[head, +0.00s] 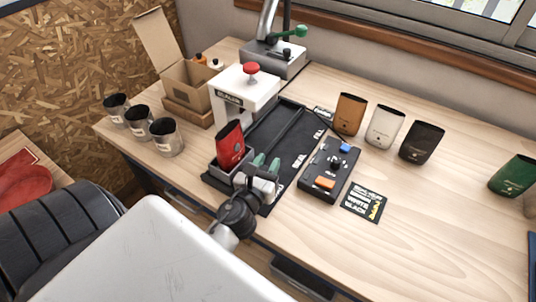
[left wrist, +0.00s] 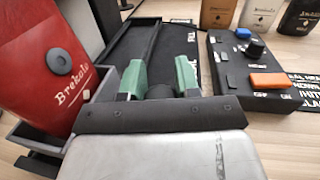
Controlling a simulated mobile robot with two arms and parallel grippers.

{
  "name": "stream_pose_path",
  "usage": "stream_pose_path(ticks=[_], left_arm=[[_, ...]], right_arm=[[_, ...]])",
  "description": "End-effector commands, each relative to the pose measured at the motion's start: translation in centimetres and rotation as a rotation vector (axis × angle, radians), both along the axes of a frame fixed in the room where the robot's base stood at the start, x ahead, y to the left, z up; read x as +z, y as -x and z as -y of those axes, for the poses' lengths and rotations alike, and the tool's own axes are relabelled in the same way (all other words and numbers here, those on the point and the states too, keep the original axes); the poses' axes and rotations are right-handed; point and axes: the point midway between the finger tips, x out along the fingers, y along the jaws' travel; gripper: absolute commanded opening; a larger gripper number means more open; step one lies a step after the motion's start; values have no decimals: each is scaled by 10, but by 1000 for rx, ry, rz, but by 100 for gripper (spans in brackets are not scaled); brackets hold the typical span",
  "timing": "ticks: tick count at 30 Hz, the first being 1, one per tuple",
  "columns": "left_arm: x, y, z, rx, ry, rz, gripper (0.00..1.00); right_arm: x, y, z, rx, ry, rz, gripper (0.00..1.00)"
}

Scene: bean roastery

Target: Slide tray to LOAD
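The grey tray (head: 215,174) is at the front end of the black track (head: 262,137), close to the table's front edge. A red bag (head: 231,146) stands in it, leaning slightly. In the left wrist view the tray's wall (left wrist: 38,137) and the bag (left wrist: 62,72) are at the left. The track is marked SEAL and FILL; the front label is mostly covered by my gripper. My left gripper (head: 266,163) is just right of the tray. Its green fingers (left wrist: 160,78) are apart, with no held object visible between them. My right gripper is out of view.
A white press with a red knob (head: 247,92) stands over the track behind the tray. A control box (head: 329,170) is right of the track. Three dark-topped cups (head: 167,138) stand left. Several bags, including a brown one (head: 350,114), stand behind right.

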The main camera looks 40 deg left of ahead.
Motion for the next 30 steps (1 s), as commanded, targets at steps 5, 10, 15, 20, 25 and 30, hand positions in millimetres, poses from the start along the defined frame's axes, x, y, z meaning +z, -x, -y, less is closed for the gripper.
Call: stream_pose_path(ticks=[5, 10, 15, 20, 25, 30], left_arm=[[-3, 1, 0, 0, 3, -8, 57], [-2, 1, 0, 0, 1, -5, 57], [-3, 5, 1, 0, 1, -5, 57], [-6, 28, 6, 1, 1, -7, 57], [-7, 62, 13, 1, 2, -7, 57], [-7, 90, 19, 3, 4, -7, 57]], right_arm=[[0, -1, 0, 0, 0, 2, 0], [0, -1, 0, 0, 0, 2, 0], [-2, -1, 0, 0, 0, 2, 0], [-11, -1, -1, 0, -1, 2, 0], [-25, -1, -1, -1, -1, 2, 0], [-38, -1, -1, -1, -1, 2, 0]])
